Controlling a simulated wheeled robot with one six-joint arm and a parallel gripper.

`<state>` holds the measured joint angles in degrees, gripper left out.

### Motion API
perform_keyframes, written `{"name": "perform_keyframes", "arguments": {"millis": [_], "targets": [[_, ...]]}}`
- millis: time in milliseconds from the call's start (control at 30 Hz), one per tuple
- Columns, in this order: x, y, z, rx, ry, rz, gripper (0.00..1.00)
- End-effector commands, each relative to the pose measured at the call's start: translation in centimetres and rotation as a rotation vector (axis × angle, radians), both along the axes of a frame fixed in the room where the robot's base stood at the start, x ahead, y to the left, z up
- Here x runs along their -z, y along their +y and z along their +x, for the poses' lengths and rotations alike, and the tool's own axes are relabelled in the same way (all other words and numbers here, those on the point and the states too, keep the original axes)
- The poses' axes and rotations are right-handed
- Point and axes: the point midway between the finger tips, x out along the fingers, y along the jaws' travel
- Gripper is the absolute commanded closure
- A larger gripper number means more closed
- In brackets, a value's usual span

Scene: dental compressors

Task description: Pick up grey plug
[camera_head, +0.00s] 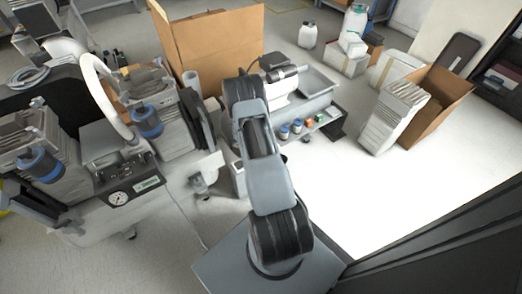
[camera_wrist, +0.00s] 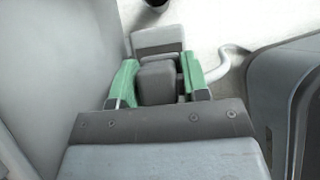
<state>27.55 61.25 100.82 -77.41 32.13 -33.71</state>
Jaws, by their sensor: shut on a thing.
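The grey plug (camera_wrist: 156,82) is in the wrist view, between the two green fingertips of my gripper (camera_wrist: 157,86). My gripper is shut on it, with one finger on each side. A lighter grey block shape (camera_wrist: 158,41) sits just beyond the plug; I cannot tell whether it is part of it. In the head view my arm reaches forward over the area of a grey trolley (camera_head: 318,82), and its links hide the gripper and the plug there.
A dental compressor with a pressure gauge (camera_head: 119,198) stands at the left. A large open cardboard box (camera_head: 210,42) is behind my arm. Another cardboard box (camera_head: 440,98) and white cartons (camera_head: 396,112) stand at the right. Small bottles (camera_head: 297,127) sit on the trolley.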

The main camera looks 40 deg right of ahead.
Motion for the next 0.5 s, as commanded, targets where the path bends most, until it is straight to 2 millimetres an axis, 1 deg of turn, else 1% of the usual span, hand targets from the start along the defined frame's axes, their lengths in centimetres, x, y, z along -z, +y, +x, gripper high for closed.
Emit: {"name": "perform_keyframes", "arguments": {"millis": [33,300,367,467,500], "targets": [[-1.3,0.0,0.0,0.001,-0.002,-0.001,0.83],[-5.9,0.0,0.0,0.001,-0.002,-0.001,0.83],[-5.1,0.3,-1.4,0.0,0.006,0.001,0.83],[-5.1,0.7,-3.5,0.0,0.006,0.001,0.83],[-5.1,0.9,-4.5,0.001,0.005,0.0,0.83]]}}
